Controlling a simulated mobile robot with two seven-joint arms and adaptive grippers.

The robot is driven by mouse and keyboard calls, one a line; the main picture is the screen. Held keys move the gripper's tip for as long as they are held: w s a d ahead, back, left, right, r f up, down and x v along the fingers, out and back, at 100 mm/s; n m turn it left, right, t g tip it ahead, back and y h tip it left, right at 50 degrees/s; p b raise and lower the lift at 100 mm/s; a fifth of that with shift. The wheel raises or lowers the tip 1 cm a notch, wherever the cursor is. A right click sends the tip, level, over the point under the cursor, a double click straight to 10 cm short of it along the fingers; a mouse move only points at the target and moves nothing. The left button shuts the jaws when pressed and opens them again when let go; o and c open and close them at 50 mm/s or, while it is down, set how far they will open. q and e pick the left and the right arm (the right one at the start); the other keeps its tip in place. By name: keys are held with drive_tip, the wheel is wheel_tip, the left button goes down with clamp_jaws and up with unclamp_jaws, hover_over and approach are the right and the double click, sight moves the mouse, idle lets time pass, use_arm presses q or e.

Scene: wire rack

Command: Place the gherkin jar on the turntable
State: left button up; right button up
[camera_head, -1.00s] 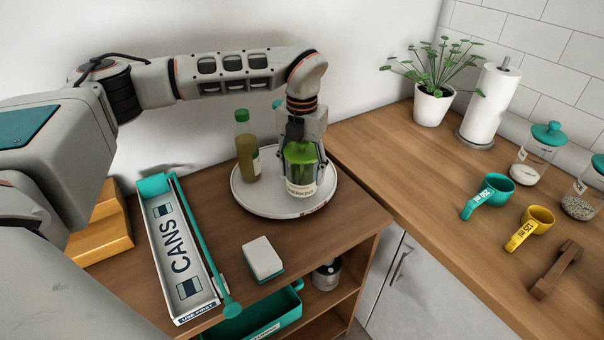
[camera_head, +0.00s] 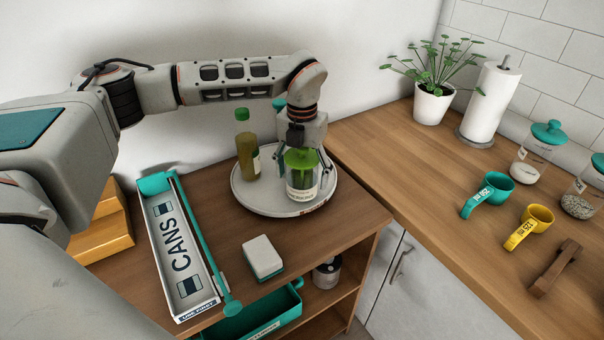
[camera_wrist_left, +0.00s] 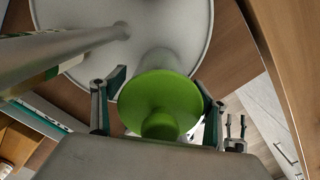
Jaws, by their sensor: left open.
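The gherkin jar (camera_head: 302,187), a clear jar with a green lid and a pale label, stands upright on the white round turntable (camera_head: 262,206), toward its right side. My left gripper (camera_head: 308,172) is above and around the jar, its fingers apart on either side. In the left wrist view the green lid (camera_wrist_left: 160,100) lies between the spread fingers, with a gap showing on the left. The jar's body is mostly hidden under the lid there. The turntable (camera_wrist_left: 195,18) also shows behind it.
A green-capped bottle (camera_head: 247,150) stands on the turntable, left of the jar. A teal-capped item behind my wrist is mostly hidden. A CANS tray (camera_head: 182,257) and a sponge (camera_head: 262,257) lie in front. The counter (camera_head: 400,190) is to the right.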

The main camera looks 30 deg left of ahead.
use_arm(q)
wheel_tip(320, 180, up, 12)
drive_tip(key=shift+r+b, duration=0.1)
drive_tip(key=shift+b, duration=0.75)
